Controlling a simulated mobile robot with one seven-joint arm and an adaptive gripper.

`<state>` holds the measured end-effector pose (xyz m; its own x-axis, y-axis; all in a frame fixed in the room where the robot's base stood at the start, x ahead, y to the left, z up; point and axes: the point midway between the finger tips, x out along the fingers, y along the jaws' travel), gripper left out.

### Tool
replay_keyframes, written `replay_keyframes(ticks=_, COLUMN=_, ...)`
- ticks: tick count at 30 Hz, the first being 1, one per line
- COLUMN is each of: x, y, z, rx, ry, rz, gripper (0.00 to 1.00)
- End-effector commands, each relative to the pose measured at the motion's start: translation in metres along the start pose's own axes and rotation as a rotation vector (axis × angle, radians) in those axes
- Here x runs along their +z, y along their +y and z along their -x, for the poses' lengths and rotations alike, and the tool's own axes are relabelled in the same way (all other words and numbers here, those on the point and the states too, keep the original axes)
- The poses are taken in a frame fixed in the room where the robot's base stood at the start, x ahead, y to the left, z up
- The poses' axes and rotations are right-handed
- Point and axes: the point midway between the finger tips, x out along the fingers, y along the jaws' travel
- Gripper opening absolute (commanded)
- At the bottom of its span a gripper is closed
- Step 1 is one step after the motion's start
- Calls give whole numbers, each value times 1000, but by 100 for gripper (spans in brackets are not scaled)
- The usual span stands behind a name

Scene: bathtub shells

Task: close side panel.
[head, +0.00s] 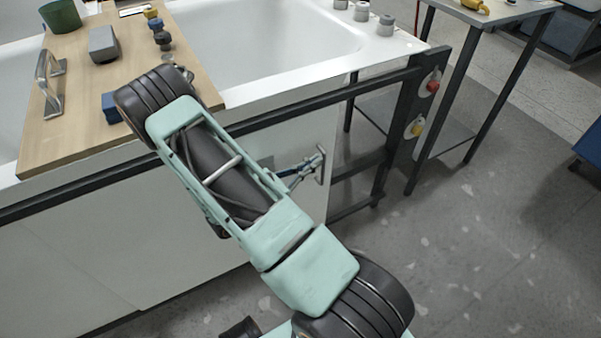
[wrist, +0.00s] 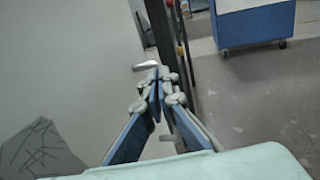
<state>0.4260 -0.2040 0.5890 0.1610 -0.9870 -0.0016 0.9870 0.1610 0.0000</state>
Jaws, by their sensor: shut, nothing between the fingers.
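The white side panel (head: 292,205) stands below the tub's dark front rail. Between its right edge and the dark corner post there is an open gap. A small grey bar handle (head: 321,164) is near that edge; it also shows in the wrist view (wrist: 146,66). My gripper (head: 308,168) is at the panel's right end, beside the handle. In the wrist view my gripper (wrist: 157,78) has its fingertips together, empty, close to the handle. I cannot tell whether they touch it. My arm hides part of the panel in the head view.
The white bathtub (head: 270,50) is above, with a wooden board (head: 60,130) across it bearing several small items. The dark post (head: 402,125) carries red and yellow knobs. A side table (head: 500,12) stands at the back right. Grey floor (head: 460,260) is clear at the right.

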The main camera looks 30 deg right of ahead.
Motion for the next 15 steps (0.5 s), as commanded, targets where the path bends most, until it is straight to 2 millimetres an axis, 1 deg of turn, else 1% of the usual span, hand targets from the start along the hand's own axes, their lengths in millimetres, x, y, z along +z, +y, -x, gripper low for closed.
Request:
replay_keyframes(ticks=3, x=0, y=0, z=-5, rx=0, ry=0, rz=0, gripper=0)
replay_keyframes(ticks=15, x=0, y=0, z=-7, rx=0, ry=0, rz=0, gripper=0)
